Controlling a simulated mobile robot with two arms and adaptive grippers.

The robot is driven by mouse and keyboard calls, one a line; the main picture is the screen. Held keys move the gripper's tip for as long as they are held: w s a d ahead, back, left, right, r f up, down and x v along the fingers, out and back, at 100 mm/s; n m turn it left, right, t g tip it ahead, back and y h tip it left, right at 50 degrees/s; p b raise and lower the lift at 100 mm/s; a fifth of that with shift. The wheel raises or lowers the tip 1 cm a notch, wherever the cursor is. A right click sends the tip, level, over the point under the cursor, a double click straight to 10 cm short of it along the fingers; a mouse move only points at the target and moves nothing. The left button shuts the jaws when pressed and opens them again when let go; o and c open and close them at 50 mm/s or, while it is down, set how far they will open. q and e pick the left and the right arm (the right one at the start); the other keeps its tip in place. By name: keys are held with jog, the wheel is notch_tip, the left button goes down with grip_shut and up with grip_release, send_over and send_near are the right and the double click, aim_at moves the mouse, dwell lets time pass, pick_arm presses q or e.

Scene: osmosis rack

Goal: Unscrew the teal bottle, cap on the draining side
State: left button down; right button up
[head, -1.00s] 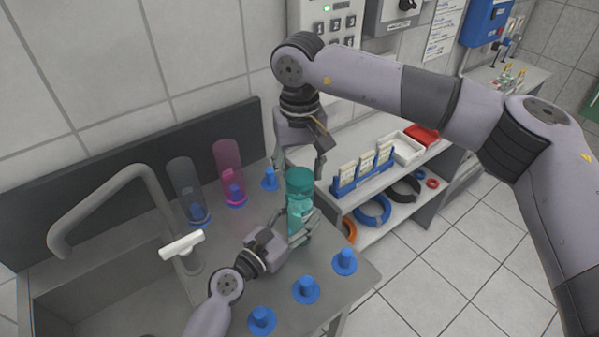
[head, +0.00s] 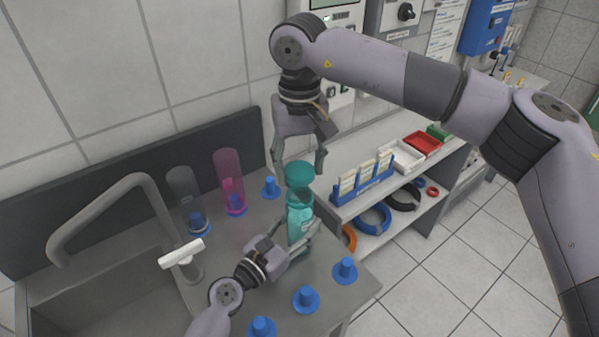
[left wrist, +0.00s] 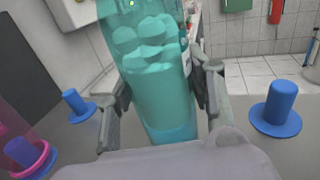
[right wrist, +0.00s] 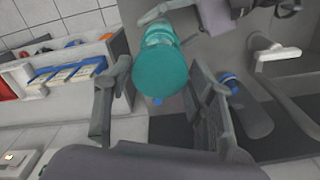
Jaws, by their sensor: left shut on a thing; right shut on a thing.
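The teal bottle (head: 299,223) stands upright near the right end of the draining side (head: 262,222). It is translucent, and its lower body fills the left wrist view (left wrist: 158,90). My left gripper (head: 302,236) is shut around its body from the side. The darker teal cap (head: 299,174) is above the bottle's neck. My right gripper (head: 299,181) points down and is shut on the cap, which lies between its fingers in the right wrist view (right wrist: 160,78). I cannot tell whether the cap is still touching the neck threads.
Blue pegs (head: 345,270) stand along the front of the draining side, another (head: 270,187) at the back. A grey clear bottle (head: 186,200) and a pink one (head: 230,180) stand over pegs. The tap (head: 110,195) and sink are left; a shelf rack (head: 362,180) is right.

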pick_arm(q)
jog(key=c, duration=0.7)
grip_release()
